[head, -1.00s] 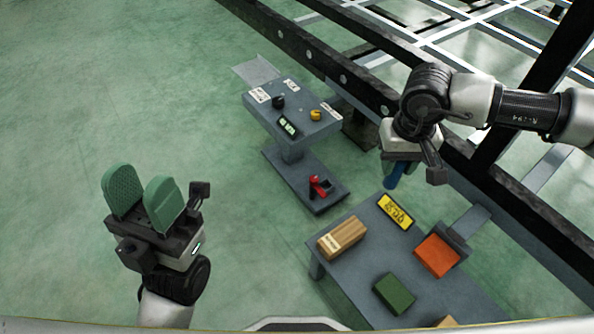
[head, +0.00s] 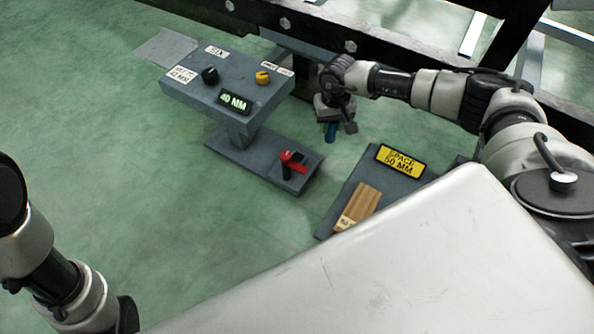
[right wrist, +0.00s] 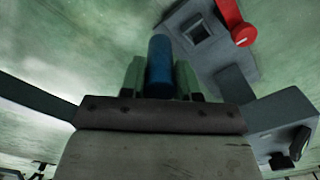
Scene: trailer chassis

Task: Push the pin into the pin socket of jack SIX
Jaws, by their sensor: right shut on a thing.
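My right gripper (head: 333,120) is shut on the blue pin (head: 331,132) and holds it in the air to the right of jack SIX (head: 225,82). In the right wrist view, the pin (right wrist: 160,68) sticks out from between the green finger pads (right wrist: 159,78). Jack SIX is a grey stand with a "SIX" label and a lit "40 MM" display (head: 233,102). On its foot (head: 262,160) are a red lever (head: 293,157) and a dark block. The right wrist view shows a square socket opening (right wrist: 199,32) near the red lever (right wrist: 236,22), apart from the pin. My left gripper is out of view.
A grey table at the lower right carries a yellow "SPACE 50 MM" sign (head: 401,160) and a wooden block (head: 360,207). The dark chassis beam (head: 345,45) runs behind the jack. My own pale body hides the lower right.

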